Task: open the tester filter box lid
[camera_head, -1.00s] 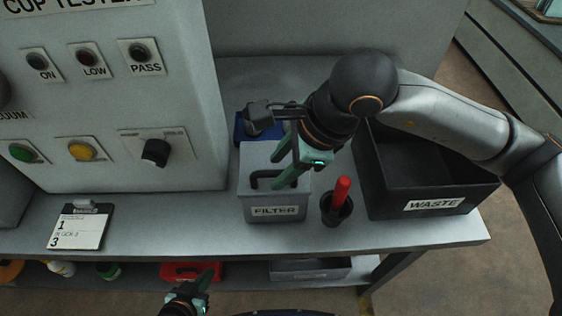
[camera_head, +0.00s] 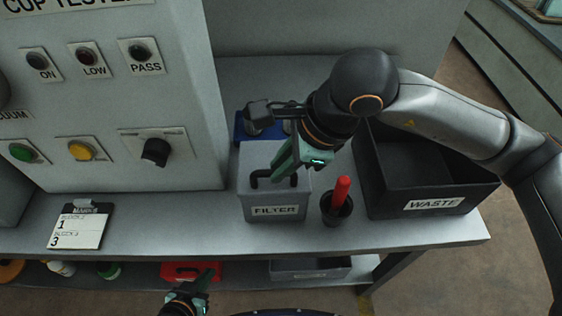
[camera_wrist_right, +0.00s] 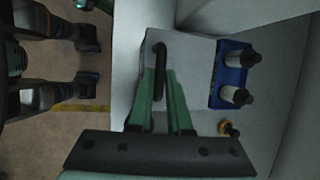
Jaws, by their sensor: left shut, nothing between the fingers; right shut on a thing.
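The grey filter box (camera_head: 274,210) with a FILTER label stands on the bench, its lid (camera_head: 256,160) closed. A black bar handle (camera_head: 263,181) sits on top of the lid. My right gripper (camera_head: 279,177) is at the handle from above, its green fingers closed on it. In the right wrist view the fingers (camera_wrist_right: 159,84) are around the handle (camera_wrist_right: 160,60), on the lid (camera_wrist_right: 188,60). My left gripper (camera_head: 208,278) is low at the bottom of the head view, shut and empty, in front of the bench and away from the box.
A black WASTE bin (camera_head: 440,200) stands right of the box, with a dark cup holding a red-handled tool (camera_head: 342,190) between. A blue rack (camera_wrist_right: 234,76) with bottles is behind the box. The CUP TESTER panel (camera_head: 110,110) rises at left.

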